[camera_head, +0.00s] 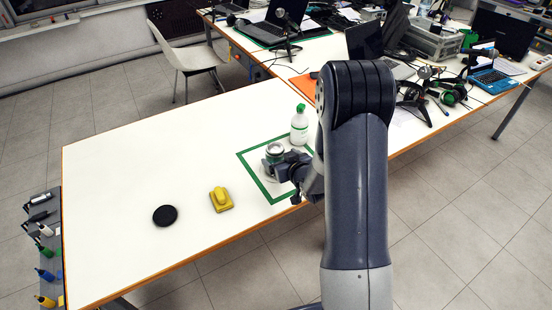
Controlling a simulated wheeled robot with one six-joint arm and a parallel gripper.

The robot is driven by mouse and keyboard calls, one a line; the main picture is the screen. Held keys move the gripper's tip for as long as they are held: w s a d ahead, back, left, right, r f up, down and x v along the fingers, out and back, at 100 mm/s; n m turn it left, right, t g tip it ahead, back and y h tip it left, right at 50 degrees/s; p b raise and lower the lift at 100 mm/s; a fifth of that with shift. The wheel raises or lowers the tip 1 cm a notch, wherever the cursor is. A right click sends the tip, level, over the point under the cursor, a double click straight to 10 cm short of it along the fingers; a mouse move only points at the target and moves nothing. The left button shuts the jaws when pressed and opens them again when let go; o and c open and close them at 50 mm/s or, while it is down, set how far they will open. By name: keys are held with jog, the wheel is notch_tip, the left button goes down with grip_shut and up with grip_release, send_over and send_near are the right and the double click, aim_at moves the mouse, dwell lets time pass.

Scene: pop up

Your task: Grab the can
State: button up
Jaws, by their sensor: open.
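The can (275,151) is small, with a silvery top and a greenish side. It stands upright inside the green-taped square (249,170) on the white table (130,155). My gripper (277,166) is open and low at the can, its fingers just in front of or beside the can's lower part. The fingers hide part of the can, and I cannot tell if they touch it. My arm comes in from the right and hides the right part of the square.
A yellow object (221,199) and a black disc (165,215) lie to the left. The table's left part is clear. Laptops and headphones (454,96) crowd the far tables. A chair (185,58) stands behind.

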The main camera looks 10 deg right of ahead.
aim_at(273, 150)
jog(key=shift+p+x, duration=0.85)
jog(key=shift+x, duration=2.8)
jog(key=shift+d, duration=0.1)
jog(key=shift+c, duration=0.3)
jog(key=c, duration=1)
jog(key=shift+r, duration=0.1)
jog(key=shift+c, duration=0.7)
jog(key=shift+r, duration=0.1)
